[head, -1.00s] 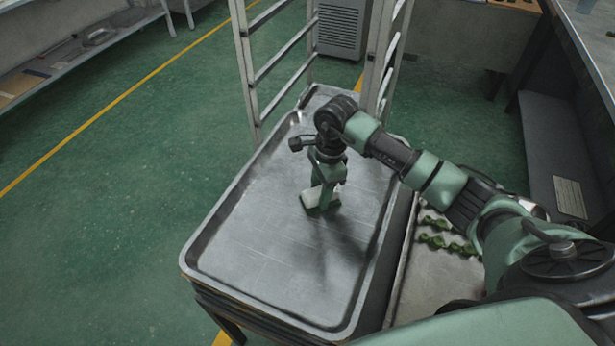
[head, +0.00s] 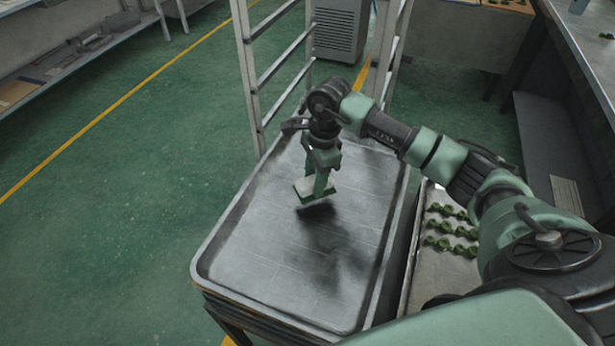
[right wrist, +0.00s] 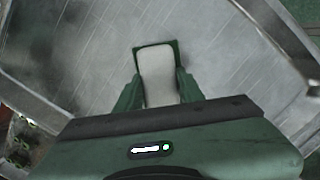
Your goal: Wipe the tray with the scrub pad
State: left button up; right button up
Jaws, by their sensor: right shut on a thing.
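The large grey metal tray (head: 270,270) lies flat on top of a stack, with a raised rim all round. My right gripper (head: 318,185) is over the middle of the tray, pointing down, shut on the scrub pad (head: 308,186). The pad has a pale face and a dark green edge; it also shows between the fingers in the right wrist view (right wrist: 157,72). In the head view a dark shadow lies below the pad, which looks slightly raised off the tray. My left gripper is not in view.
A second tray (head: 418,270) with several small green pieces (head: 450,228) stands to the right, below my right arm. A tall metal rack (head: 262,85) rises behind the tray. Green floor (head: 110,220) is clear on the left.

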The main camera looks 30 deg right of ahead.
jog(key=shift+r+p, duration=0.6)
jog(key=shift+r, duration=0.85)
